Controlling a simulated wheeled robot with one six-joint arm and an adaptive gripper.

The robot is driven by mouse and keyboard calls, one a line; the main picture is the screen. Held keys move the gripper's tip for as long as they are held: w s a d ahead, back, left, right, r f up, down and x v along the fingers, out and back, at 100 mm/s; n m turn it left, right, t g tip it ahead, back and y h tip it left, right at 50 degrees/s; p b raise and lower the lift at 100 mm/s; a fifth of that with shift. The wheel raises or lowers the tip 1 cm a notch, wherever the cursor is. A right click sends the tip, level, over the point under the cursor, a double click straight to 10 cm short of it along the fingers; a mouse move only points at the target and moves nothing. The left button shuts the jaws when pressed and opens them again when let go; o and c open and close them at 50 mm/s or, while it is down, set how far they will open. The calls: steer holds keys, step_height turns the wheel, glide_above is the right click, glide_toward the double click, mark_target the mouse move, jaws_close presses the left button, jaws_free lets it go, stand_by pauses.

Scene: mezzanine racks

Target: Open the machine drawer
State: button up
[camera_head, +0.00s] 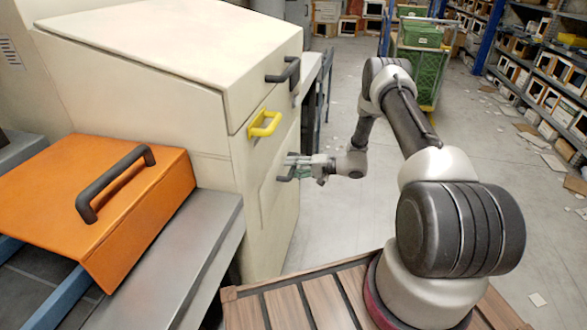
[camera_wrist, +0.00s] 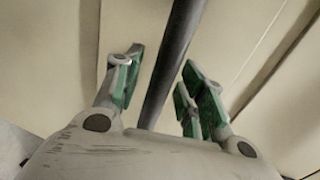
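The cream machine (camera_head: 150,70) stands at the left, with a drawer front (camera_head: 270,200) on its right-hand side. A dark bar handle (camera_head: 285,178) sits on that front, partly covered by my gripper. My gripper (camera_head: 291,163) is at the handle. In the wrist view the handle is a dark bar (camera_wrist: 173,55) running between the green-padded fingers of my gripper (camera_wrist: 163,78). The fingers stand apart, with a visible gap on both sides of the bar. The drawer front looks flush with the machine. The handle's exact depth between the fingers is hard to tell.
A yellow handle (camera_head: 264,123) and a black handle (camera_head: 284,70) sit higher on the machine. An orange cover (camera_head: 130,200) with a dark handle lies at the left beside a grey ledge (camera_head: 180,270). The floor (camera_head: 340,210) right of the machine is open. A green cart (camera_head: 423,70) stands farther back.

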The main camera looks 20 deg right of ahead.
jaws_close()
steer(key=f+v, duration=0.2)
steer(key=v, duration=1.1)
steer(key=f+v, duration=0.3)
steer(key=v, duration=0.9)
steer(key=shift+v, duration=0.9)
steer(key=shift+s+f, duration=0.1)
steer(key=shift+f, duration=0.1)
steer(key=shift+o, duration=0.5)
jaws_free()
steer(key=v, duration=1.2)
steer(key=shift+a, duration=0.1)
